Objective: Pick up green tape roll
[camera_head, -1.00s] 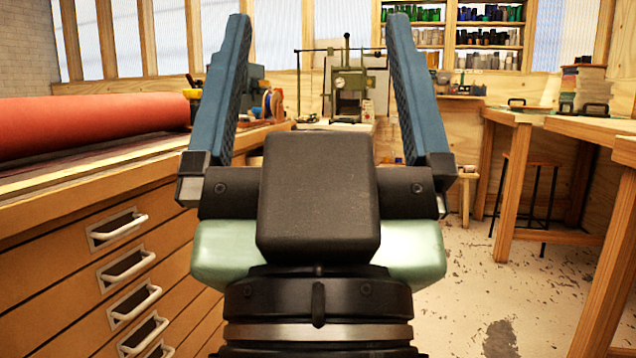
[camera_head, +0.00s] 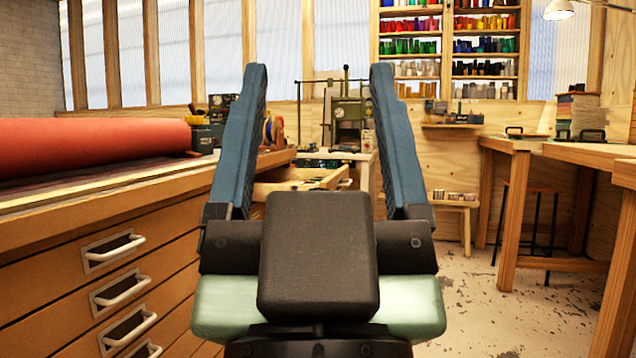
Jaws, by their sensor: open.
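My gripper (camera_head: 319,70) is in the middle of the head view, pointing away from me. Its two blue fingers are apart with nothing between them. No single green tape roll can be made out for certain. Several small green rolls or containers (camera_head: 410,46) stand on the back wall shelf, well beyond the gripper. A few upright disc-shaped rolls (camera_head: 272,130), orange and brown, stand on the left workbench, just right of the left finger. The left finger and my gripper body hide part of the bench.
A wooden drawer cabinet (camera_head: 100,240) with a large red roll (camera_head: 95,148) on top fills the left. A green machine (camera_head: 350,112) stands at the back. Wooden tables (camera_head: 515,144) and a dark stool (camera_head: 530,220) are on the right. Bare floor lies between.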

